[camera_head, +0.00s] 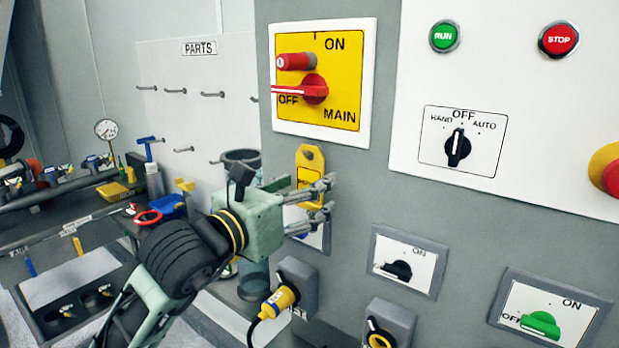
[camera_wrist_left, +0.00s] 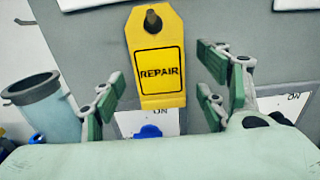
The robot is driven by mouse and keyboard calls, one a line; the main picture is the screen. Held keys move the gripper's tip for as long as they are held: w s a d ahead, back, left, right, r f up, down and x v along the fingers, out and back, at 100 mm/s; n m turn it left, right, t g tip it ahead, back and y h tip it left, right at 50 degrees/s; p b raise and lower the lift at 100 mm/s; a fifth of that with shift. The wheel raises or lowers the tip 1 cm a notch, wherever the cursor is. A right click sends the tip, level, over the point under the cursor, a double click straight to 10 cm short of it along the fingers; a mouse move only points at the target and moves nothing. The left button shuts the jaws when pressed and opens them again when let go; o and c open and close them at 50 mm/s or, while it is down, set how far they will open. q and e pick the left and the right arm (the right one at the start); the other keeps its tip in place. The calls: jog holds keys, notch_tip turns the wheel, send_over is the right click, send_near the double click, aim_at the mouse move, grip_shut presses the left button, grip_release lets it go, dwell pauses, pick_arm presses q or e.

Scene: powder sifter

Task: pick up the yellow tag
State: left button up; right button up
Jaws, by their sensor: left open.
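The yellow tag (camera_wrist_left: 160,56) reads REPAIR and hangs from a peg on the grey panel in the left wrist view. In the head view the yellow tag (camera_head: 307,160) hangs below the yellow main switch plate, its lower part partly hidden by my gripper. My left gripper (camera_head: 328,200) is open in front of the panel. In the left wrist view its fingers (camera_wrist_left: 160,88) stand on both sides of the tag, spread wider than it, with visible gaps. I cannot tell how far the fingertips are from the panel. My right gripper is in neither view.
The main switch (camera_head: 313,90) with a red handle sits just above the tag. A small switch plate with a blue knob (camera_wrist_left: 148,131) is below it. A yellow plug (camera_head: 278,303) sticks out lower down. A clear cylinder (camera_wrist_left: 45,105) stands at left.

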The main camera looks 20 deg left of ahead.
pick_arm(q)
jog(key=shift+c, duration=0.3)
jog(key=c, duration=1)
jog(key=shift+o, duration=0.2)
jog(key=b+v, duration=1.5)
jog(key=v, duration=0.3)
jog(key=shift+r, duration=0.3)
